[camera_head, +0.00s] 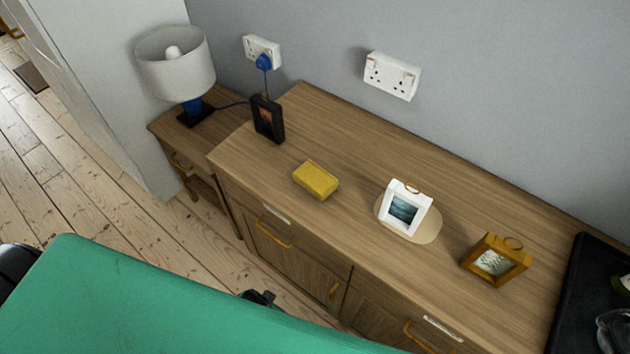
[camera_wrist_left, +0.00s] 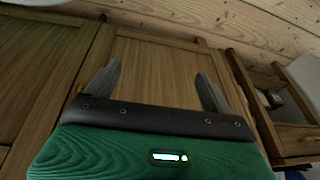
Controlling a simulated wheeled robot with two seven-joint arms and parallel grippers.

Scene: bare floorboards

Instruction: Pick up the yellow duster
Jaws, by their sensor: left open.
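The yellow duster (camera_head: 316,180) is a small folded block lying on the wooden sideboard top (camera_head: 345,150), left of the white picture frame. It does not show in the left wrist view. My left gripper (camera_wrist_left: 158,85) is open and empty, its two grey fingers apart in front of the sideboard's wooden doors. In the head view only a dark bit of it (camera_head: 258,298) shows past my green body, low in front of the sideboard and below the duster. My right gripper is not in view.
A black frame (camera_head: 268,119) stands behind the duster to the left. The white frame (camera_head: 404,210) on a round board and a gold frame (camera_head: 496,260) stand to the right. A black tray (camera_head: 580,300) is far right. A lamp (camera_head: 175,62) stands on a lower side table.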

